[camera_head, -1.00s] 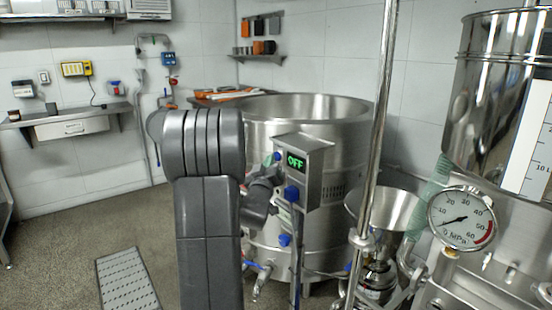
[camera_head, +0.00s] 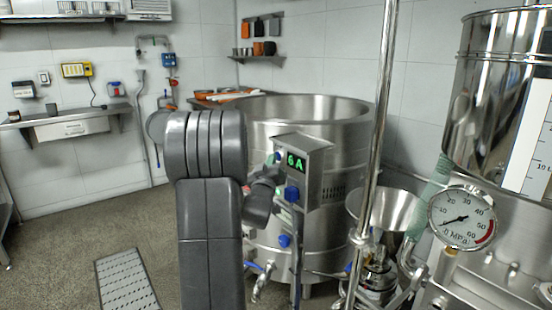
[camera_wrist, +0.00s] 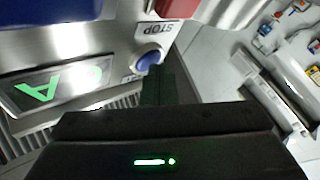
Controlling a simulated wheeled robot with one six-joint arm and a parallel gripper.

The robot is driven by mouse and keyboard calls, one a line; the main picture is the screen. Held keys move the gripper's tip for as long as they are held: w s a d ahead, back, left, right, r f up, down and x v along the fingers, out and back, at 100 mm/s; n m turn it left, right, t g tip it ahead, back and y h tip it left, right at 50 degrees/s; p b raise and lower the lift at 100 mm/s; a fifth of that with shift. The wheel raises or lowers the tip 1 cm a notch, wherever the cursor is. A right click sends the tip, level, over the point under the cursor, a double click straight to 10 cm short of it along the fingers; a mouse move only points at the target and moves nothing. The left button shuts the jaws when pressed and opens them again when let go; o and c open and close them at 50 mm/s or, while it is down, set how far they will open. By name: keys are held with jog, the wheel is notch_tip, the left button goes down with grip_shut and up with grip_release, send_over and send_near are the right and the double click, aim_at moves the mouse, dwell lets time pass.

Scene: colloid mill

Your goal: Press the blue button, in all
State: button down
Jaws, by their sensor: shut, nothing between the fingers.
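A steel control box (camera_head: 318,160) on the front of the large steel vat carries a lit green display (camera_head: 295,162) reading "6 A". A small blue button (camera_head: 278,156) sits at the box's left edge. In the wrist view a round blue button (camera_wrist: 149,60) sits beside a "STOP" label. My gripper (camera_wrist: 160,86) is shut and empty, its tips just below that button in the picture. I cannot tell whether they touch it. In the head view my gripper (camera_head: 270,180) is dark and partly hidden by my arm, close to the box.
A larger blue part (camera_head: 291,193) is on the box's lower front, with the steel vat (camera_head: 310,108) behind. A vertical steel pole (camera_head: 381,120) and a pressure gauge (camera_head: 462,218) stand to the right. Open floor (camera_head: 60,240) lies to the left.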

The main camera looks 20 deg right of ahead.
jog(key=shift+s+a, duration=0.3)
jog(key=shift+a, duration=0.45)
jog(key=a, duration=0.1)
jog(key=s+a, duration=0.1)
jog(key=a, duration=0.1)
jog(key=a+b, duration=0.1)
jog(key=shift+s+a, duration=0.35)
jog(key=shift+d, duration=0.15)
dwell(0.4)
jog(key=p, duration=0.1)
jog(key=d+p, duration=0.1)
jog(key=p, duration=0.1)
jog(key=shift+w+d+r, duration=0.1)
jog(key=shift+w+r, duration=0.15)
jog(key=shift+w, duration=0.05)
